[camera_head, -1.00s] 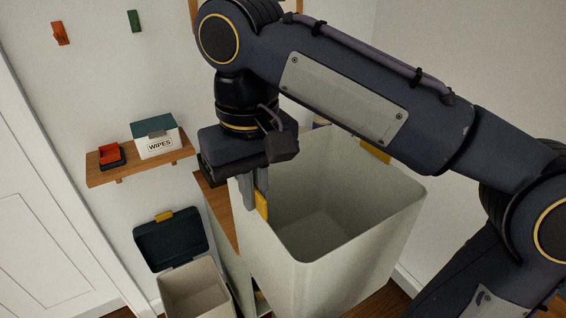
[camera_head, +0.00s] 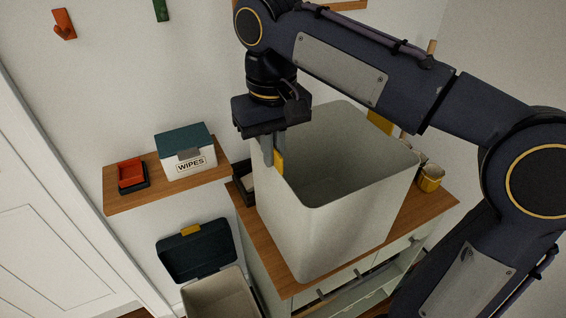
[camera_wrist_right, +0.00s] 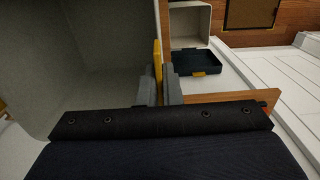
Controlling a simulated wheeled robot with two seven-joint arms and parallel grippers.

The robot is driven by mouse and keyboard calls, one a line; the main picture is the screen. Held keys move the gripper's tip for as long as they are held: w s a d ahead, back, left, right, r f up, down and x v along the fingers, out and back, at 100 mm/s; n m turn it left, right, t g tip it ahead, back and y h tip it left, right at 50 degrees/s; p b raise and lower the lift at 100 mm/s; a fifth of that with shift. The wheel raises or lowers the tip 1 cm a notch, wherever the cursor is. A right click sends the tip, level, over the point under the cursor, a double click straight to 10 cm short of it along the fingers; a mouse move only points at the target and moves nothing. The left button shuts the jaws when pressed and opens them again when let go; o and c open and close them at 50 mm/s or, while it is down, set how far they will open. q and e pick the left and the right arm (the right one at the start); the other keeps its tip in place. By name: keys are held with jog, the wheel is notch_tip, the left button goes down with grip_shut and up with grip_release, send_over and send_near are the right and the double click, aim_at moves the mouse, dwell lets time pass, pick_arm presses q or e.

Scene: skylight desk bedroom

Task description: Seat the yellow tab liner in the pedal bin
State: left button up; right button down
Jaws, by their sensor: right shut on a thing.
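The yellow tab liner (camera_head: 335,220) is a large pale open-topped box with a yellow tab (camera_head: 279,162) at its left rim and another (camera_head: 379,122) at its far right rim. My right gripper (camera_head: 272,155) is shut on the left tab and wall; the right wrist view shows the fingers (camera_wrist_right: 158,88) on either side of the tab (camera_wrist_right: 158,62). The liner is upright in front of the cabinet top; I cannot tell whether it touches it. The pedal bin (camera_head: 215,293) stands at lower left, its dark lid (camera_head: 197,255) open. My left gripper is not in view.
A wooden-topped cabinet (camera_head: 268,245) lies behind and below the liner. A yellow-and-white cup (camera_head: 430,178) stands on its right. A wall shelf (camera_head: 135,197) above the pedal bin holds a wipes box (camera_head: 187,155) and a red tray (camera_head: 131,173). A white door (camera_head: 45,240) is at left.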

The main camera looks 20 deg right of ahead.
jog(key=w+d+f+p, duration=0.1)
jog(key=w+d+f, duration=0.1)
jog(key=w+f, duration=0.4)
jog(key=shift+w+d+f, duration=0.15)
jog(key=shift+w+f, duration=0.25)
jog(key=shift+f, duration=1.55)
jog(key=shift+f, duration=0.15)
jog(key=c, duration=1.6)
grip_release()
